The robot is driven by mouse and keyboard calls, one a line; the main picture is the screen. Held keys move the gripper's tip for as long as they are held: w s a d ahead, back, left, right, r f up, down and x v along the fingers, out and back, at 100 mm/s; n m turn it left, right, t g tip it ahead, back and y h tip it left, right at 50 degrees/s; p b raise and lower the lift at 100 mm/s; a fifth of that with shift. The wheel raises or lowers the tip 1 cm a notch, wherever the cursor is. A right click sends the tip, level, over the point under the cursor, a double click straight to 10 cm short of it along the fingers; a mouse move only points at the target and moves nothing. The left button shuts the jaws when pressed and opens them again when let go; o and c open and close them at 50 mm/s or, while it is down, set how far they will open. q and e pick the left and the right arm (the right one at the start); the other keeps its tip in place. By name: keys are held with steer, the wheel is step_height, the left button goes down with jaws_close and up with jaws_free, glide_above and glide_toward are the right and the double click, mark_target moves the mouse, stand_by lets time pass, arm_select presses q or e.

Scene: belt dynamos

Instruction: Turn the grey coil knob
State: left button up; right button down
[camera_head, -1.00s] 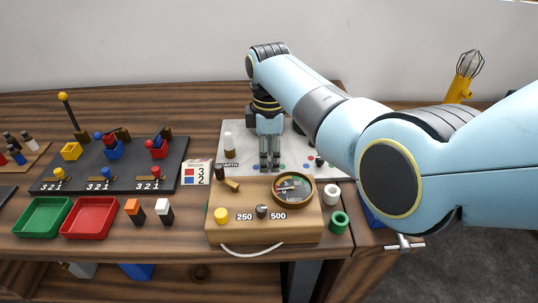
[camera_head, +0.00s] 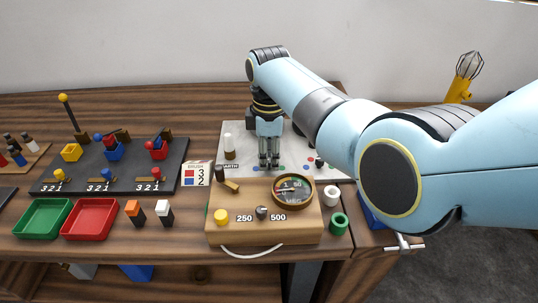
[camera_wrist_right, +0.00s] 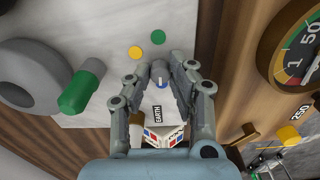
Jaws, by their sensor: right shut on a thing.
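The grey coil knob (camera_wrist_right: 161,76), with a white pointer line, stands on the white board (camera_wrist_right: 130,20) and shows between my fingertips in the right wrist view. A blue spot shows right beside it. My right gripper (camera_wrist_right: 166,78) is shut on the knob from above. In the head view my right gripper (camera_head: 269,165) points down at the white board (camera_head: 235,130), and its fingers hide the knob. My left gripper is in neither view.
A wooden meter box (camera_head: 262,235) with a round dial (camera_head: 293,190) stands just in front of the board. A green-tipped part (camera_wrist_right: 82,90) is close by. The brush card (camera_head: 196,174) stands to the left.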

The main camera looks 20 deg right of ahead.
mark_target(269, 160)
steer(key=shift+r+m+p, duration=0.1)
steer(key=shift+m+p, duration=0.75)
steer(key=shift+m, duration=0.25)
steer(key=m+p, duration=0.1)
steer(key=m, duration=0.1)
steer(key=shift+m, duration=0.4)
steer(key=m+p, duration=0.1)
steer(key=m, duration=0.2)
steer(key=shift+m+p, duration=0.45)
steer(key=shift+m, duration=1.15)
steer(key=c, duration=1.2)
jaws_free()
step_height(269, 160, up, 12)
steer(key=shift+f, duration=0.15)
